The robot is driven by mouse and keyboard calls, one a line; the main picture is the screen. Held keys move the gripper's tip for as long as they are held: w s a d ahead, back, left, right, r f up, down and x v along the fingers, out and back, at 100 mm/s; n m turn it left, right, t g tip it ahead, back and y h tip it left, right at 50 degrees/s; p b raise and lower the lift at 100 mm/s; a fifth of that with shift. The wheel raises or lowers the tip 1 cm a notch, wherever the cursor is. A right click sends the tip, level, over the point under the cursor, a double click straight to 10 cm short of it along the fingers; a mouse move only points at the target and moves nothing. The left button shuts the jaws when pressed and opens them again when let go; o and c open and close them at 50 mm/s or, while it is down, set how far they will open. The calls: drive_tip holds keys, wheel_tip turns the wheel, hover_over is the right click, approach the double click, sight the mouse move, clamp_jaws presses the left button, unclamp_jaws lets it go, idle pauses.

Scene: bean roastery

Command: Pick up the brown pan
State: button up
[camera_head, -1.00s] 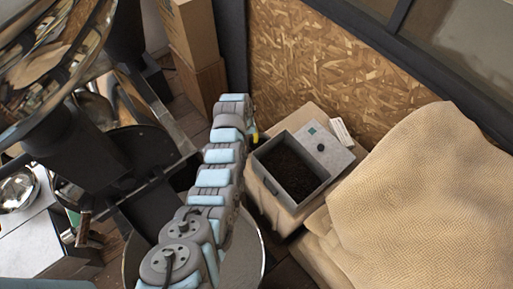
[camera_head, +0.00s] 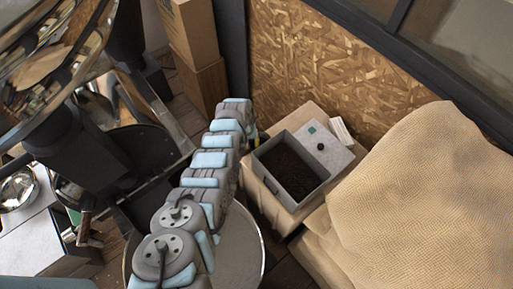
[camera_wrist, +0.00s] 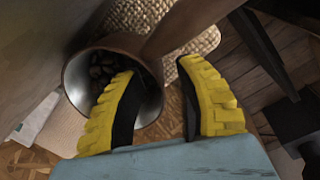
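In the wrist view, the brown pan (camera_wrist: 78,72) is a round, deep vessel with dark beans inside. A brown bar, which looks like its handle, runs from its rim to the upper right. My gripper (camera_wrist: 157,70) has two yellow-and-black fingers spread apart. The left finger overlaps the pan's opening and the right finger is outside it, so the near rim lies between them. I cannot tell whether either finger touches. In the head view, my arm hides most of the gripper, and I cannot make out the pan.
A grey box of dark material (camera_head: 263,172) sits on a cardboard box beside my arm. Burlap sacks (camera_head: 420,200) fill the right, and a particle-board wall (camera_head: 310,60) stands behind. Roaster machinery (camera_head: 65,140) is on the left. A woven mat (camera_wrist: 205,42) shows in the wrist view.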

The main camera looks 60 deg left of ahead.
clamp_jaws()
drive_tip(key=shift+r, duration=0.1)
